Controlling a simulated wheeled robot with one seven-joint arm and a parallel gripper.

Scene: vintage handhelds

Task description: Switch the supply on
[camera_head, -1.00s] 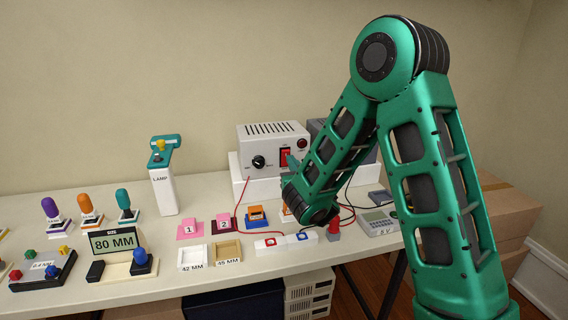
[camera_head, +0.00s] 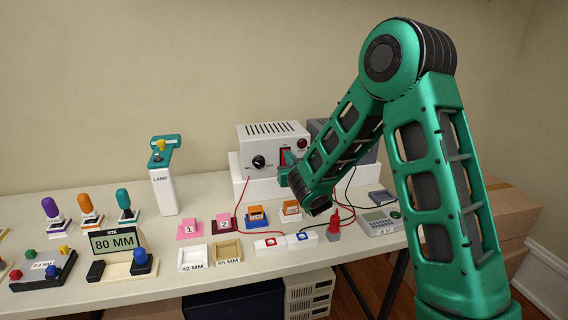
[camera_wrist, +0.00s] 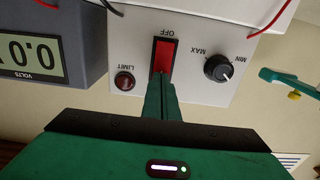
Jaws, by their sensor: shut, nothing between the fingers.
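The supply (camera_head: 258,138) is a white box with a slotted top, standing on a white block at the back of the table. Its front has a red rocker switch (camera_wrist: 164,54), a black knob (camera_wrist: 218,68) and a dark red LIMIT lamp (camera_wrist: 125,82). The switch also shows in the head view (camera_head: 284,156), partly covered. "OFF" is printed at one end of the switch, upside down in the wrist view. My gripper (camera_wrist: 161,80) is shut and empty, its fingertips at the switch's end away from the "OFF" print. I cannot tell whether they touch it. The lamp looks unlit.
A grey meter (camera_wrist: 40,48) reading 0.0 volts stands beside the supply. Red and black leads run near it. A white LAMP post (camera_head: 164,190) stands left, with several coloured blocks and trays on the table (camera_head: 205,290) in front.

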